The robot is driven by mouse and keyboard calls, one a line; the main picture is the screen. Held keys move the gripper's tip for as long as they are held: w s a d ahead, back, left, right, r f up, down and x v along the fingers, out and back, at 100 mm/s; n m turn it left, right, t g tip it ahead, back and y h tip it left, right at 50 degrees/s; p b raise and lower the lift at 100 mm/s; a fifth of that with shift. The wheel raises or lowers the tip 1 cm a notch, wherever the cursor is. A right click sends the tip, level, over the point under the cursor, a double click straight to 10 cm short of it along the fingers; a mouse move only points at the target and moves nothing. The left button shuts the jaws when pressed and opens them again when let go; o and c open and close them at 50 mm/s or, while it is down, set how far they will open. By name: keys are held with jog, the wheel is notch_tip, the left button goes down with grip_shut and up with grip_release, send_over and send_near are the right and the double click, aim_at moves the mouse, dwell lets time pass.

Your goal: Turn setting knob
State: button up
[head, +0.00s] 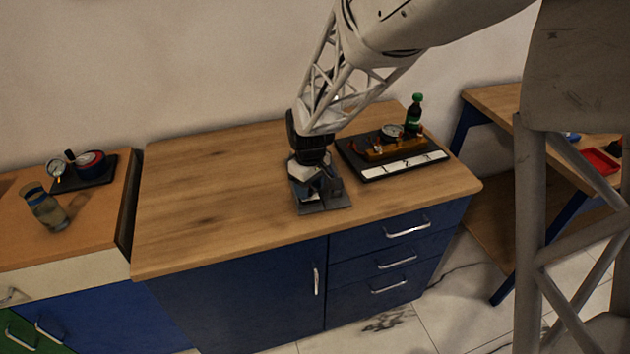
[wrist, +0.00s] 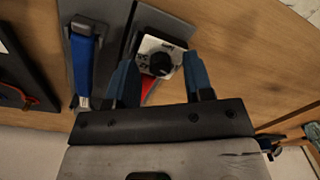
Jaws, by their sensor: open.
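The setting knob (wrist: 160,63) is a round black knob on a white plate with dark markings (wrist: 147,46), seen in the wrist view. My gripper (wrist: 161,72) is open, with one blue finger on each side of the knob. A gap shows between the knob and each finger, and I cannot tell whether the fingertips reach down to its height. A bit of red shows below the plate, partly hidden by the left finger. In the head view my gripper (head: 309,172) is over the grey fixture base (head: 328,207), and the knob is hidden there.
A blue-handled part (wrist: 83,62) stands close left of the knob in the wrist view. The wooden bench (head: 215,190) is clear on the left.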

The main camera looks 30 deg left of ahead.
jog(key=shift+f, duration=0.1)
grip_shut()
dwell(0.3)
jog(key=shift+m, duration=0.4)
jog(key=m, duration=0.6)
jog(key=shift+m, duration=0.4)
jog(key=m, duration=0.4)
jog(key=shift+m, duration=2.1)
